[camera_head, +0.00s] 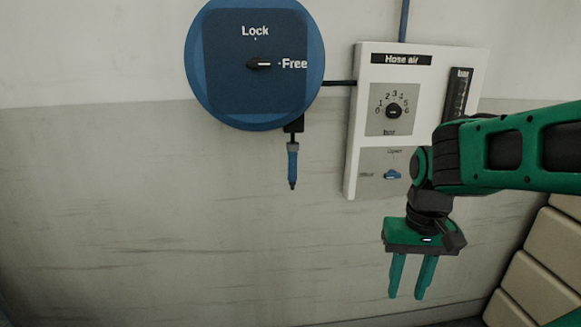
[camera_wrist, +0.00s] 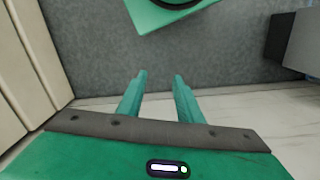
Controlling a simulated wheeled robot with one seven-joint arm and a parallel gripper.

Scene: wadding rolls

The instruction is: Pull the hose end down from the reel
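The blue reel (camera_head: 222,85) is mounted on the wall at upper centre-left in the head view. Its black knob (camera_head: 260,64) points right, toward the word Free. The hose end (camera_head: 292,165), a blue piece with dark tip, hangs upright just below a black outlet (camera_head: 294,125) under the reel. My gripper (camera_head: 407,296) is to the right of the hose end and lower, apart from it, with its fingers pointing down. The two fingers stand apart with nothing between them; they also show in the wrist view (camera_wrist: 160,75). The hose end is not in the wrist view.
A white Hose air panel (camera_head: 354,130) with a dial (camera_head: 394,111) and a blue switch (camera_head: 392,174) is on the wall behind my arm. Cream blocks (camera_head: 540,285) stand at lower right. The wall below and left of the reel is clear.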

